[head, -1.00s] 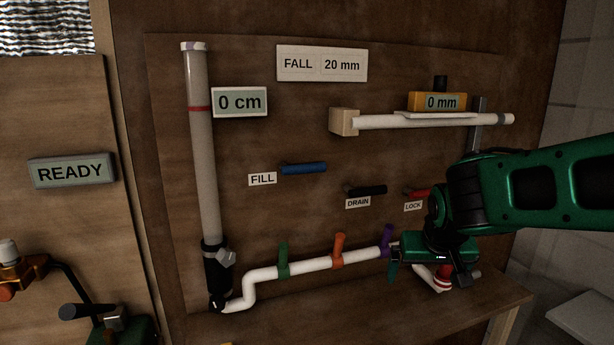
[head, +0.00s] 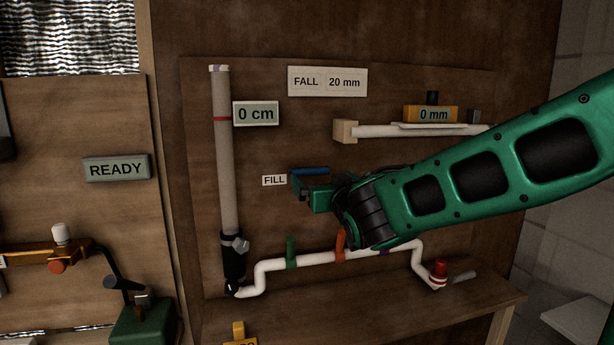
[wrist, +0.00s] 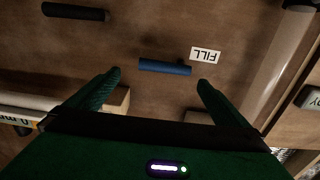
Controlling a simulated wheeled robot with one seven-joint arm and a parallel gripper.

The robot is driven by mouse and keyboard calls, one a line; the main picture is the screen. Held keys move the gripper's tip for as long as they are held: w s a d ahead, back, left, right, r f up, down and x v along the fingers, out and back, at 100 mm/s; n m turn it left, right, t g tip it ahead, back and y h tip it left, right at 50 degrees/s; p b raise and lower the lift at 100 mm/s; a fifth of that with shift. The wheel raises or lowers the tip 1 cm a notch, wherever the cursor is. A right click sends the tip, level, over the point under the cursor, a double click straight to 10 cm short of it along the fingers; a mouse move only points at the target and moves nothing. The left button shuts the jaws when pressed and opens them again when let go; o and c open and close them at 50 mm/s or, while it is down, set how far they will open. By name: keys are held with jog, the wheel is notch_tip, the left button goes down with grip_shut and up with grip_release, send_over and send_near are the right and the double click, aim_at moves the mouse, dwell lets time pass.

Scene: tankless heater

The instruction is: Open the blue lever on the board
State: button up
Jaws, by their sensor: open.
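The blue lever (head: 311,171) lies horizontal on the brown board (head: 283,220), just right of the FILL label (head: 274,180). My gripper (head: 296,190) is in front of the board, just below the lever in the head view, and hides part of the lever's surroundings. In the wrist view the blue lever (wrist: 165,67) lies beyond and between the two fingertips (wrist: 159,78), with the FILL label (wrist: 206,55) upside down beside it. The jaws are open and nothing is between them. I cannot tell whether a fingertip touches the lever.
A clear upright tube (head: 226,150) stands left of the lever, by a 0 cm display (head: 256,113). A white pipe (head: 320,258) with green and orange levers runs below. A dark lever (wrist: 74,12) shows in the wrist view. My arm hides the board's right part.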

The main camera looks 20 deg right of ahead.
aim_at(311, 173)
jog(key=w, duration=0.6)
jog(key=w+a, duration=0.1)
jog(key=w, duration=0.2)
jog(key=shift+w, duration=0.2)
